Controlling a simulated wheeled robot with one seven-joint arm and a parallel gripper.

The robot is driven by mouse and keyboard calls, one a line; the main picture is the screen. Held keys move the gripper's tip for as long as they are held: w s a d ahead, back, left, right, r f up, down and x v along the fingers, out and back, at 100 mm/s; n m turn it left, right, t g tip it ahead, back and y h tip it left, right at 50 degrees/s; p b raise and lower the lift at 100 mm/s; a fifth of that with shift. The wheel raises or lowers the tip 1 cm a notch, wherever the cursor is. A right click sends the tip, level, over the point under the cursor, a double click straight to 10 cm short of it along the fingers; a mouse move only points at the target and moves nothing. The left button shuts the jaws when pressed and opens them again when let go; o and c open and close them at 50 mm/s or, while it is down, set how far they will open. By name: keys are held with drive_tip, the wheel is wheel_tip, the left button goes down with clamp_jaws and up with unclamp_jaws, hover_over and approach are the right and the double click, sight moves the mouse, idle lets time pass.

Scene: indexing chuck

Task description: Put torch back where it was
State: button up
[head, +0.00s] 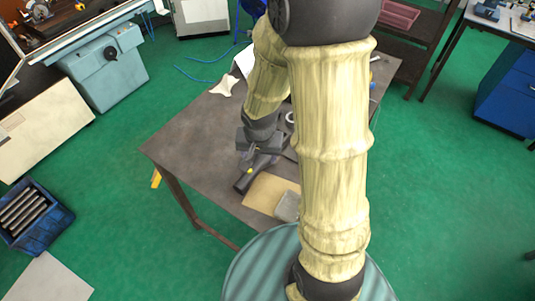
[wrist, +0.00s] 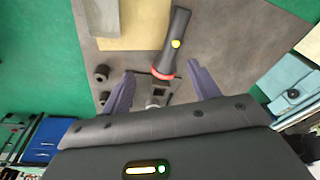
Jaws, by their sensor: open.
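The torch (wrist: 177,38) is dark grey with a yellow button and a red ring near its wide end. It lies on the grey table (wrist: 221,42). It also shows in the head view (head: 243,182), partly hidden by my gripper. My gripper (wrist: 160,70) is open, and its fingers hold nothing. In the wrist view the torch's red-ringed end is between the two fingertips, with the handle pointing away beyond them. I cannot tell the height of the fingers above the table. My gripper is over the table in the head view (head: 258,150).
A tan board (head: 266,192) and a grey block (head: 287,206) are beside the torch. A dark square part with an opening (wrist: 161,88) lies between my fingers in the wrist view. Two small dark cylinders (wrist: 102,73) stand left. A white cloth (head: 224,86) lies farther back.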

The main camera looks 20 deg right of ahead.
drive_tip(key=s+r+n, duration=0.5)
drive_tip(key=r, duration=0.2)
drive_tip(key=shift+s+d+n, duration=0.3)
drive_tip(key=shift+s, duration=0.1)
drive_tip(key=shift+c, duration=0.4)
idle(0.9)
